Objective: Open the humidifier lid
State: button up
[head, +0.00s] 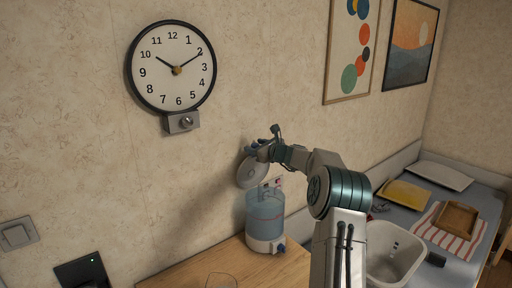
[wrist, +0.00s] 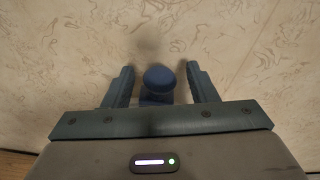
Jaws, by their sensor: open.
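The humidifier (head: 265,214) stands on the wooden table near the wall, with a clear bluish tank on a white base and a blue knob low on its right. Its round pale lid (head: 251,173) is tilted steeply up above the tank, so the tank's top is uncovered. My gripper (head: 257,147) is at the lid's upper part. In the wrist view my gripper (wrist: 161,72) is open, with a rounded blue knob (wrist: 159,79) between its two fingers and gaps on both sides. My gripper partly hides the lid's joint and knob in the head view.
A clock (head: 172,67) with a small box under it hangs on the wall at upper left. A clear glass (head: 221,280) stands at the table's (head: 180,277) front edge. A white basin (head: 394,255) is right of my arm, beside a grey counter with cloths and a wooden tray (head: 458,218).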

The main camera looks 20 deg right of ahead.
jog(key=b+v, duration=0.4)
jog(key=v, duration=0.9)
jog(key=shift+s+b, duration=0.3)
jog(key=shift+b, duration=0.05)
jog(key=shift+d, duration=0.1)
